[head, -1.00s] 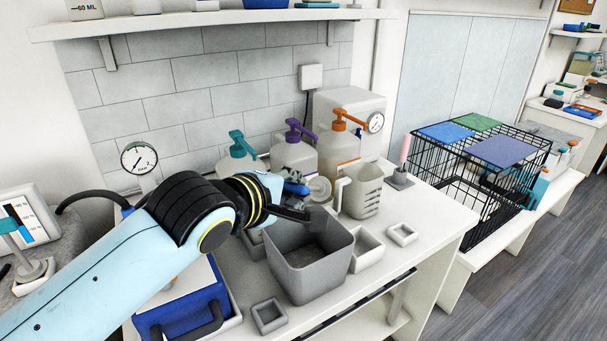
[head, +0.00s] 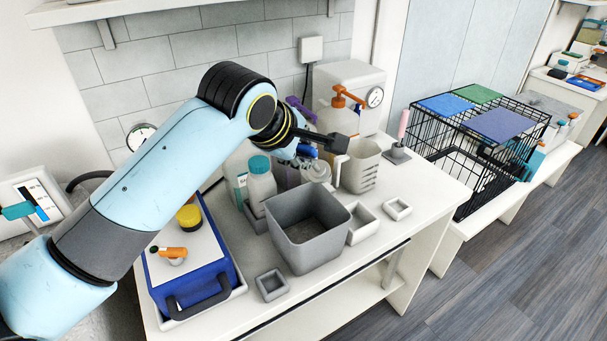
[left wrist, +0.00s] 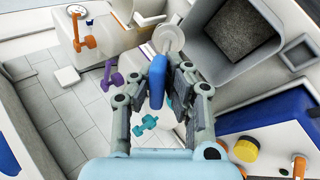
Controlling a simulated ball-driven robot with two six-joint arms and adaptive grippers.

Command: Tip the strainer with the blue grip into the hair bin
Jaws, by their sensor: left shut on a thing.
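The strainer is a pale round disc (head: 317,172) with a blue grip (head: 306,150). In the left wrist view its disc (left wrist: 168,38) is at the top and its blue grip (left wrist: 157,82) lies between the fingers. My left gripper (left wrist: 170,72) is shut on that grip; in the head view the gripper (head: 325,146) partly hides it. The grey, square, open hair bin (head: 308,245) stands on the counter, with a dark, speckled floor inside. The strainer is held up behind the bin's back rim. In the left wrist view its disc appears just left of the bin (left wrist: 206,72). My right gripper is not in view.
A slotted beige jug (head: 360,168) stands right behind the bin. A teal-capped bottle (head: 262,190) stands left of it, with pump bottles behind. Small trays (head: 272,285) sit around it. A blue case (head: 205,275) is at left.

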